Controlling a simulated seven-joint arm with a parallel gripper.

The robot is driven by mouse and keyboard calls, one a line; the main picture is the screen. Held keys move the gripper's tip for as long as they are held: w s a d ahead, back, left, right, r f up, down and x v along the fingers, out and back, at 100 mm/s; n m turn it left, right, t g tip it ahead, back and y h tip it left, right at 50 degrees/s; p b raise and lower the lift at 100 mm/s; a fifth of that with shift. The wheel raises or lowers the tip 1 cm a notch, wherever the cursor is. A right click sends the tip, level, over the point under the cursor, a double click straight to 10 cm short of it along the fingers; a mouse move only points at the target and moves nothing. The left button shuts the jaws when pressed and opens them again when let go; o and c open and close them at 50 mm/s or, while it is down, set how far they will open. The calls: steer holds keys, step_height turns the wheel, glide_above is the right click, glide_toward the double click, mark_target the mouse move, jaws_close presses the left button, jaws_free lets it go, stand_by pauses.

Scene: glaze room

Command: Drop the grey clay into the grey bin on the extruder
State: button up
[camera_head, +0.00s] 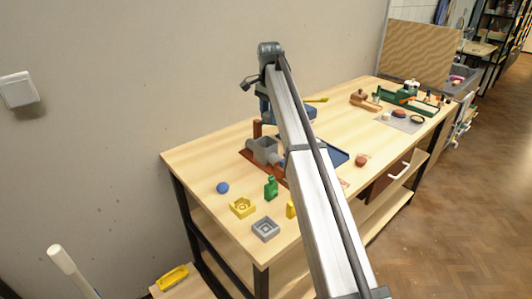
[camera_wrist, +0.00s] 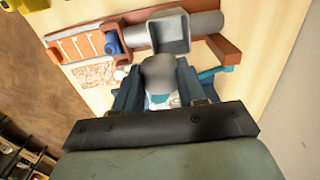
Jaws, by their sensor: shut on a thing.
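The grey clay (camera_wrist: 158,72) is a rounded lump between my blue fingers in the wrist view. My gripper (camera_wrist: 160,82) is shut on it. The extruder's grey bin (camera_wrist: 168,30) is a square, open-topped box just beyond the clay in that view. The bin sits on a grey barrel (camera_wrist: 205,24) over a reddish-brown base. The clay appears close to the bin's near edge, and I cannot tell whether they touch. In the head view the grey bin (camera_head: 264,149) shows left of my arm. My arm hides the clay and fingertips there.
A blue ball (camera_head: 222,187), a green bottle-like piece (camera_head: 271,188), a yellow square mould (camera_head: 242,207) and a grey square mould (camera_head: 265,229) stand at the table's near end. A blue tray (camera_head: 337,156) and a red lump (camera_head: 361,160) lie right of my arm.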

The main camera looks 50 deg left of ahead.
steer(key=shift+f, duration=2.45)
steer(key=o, duration=1.2)
steer(key=shift+c, duration=0.2)
step_height(320, 180, up, 14)
steer(key=shift+f, duration=0.1)
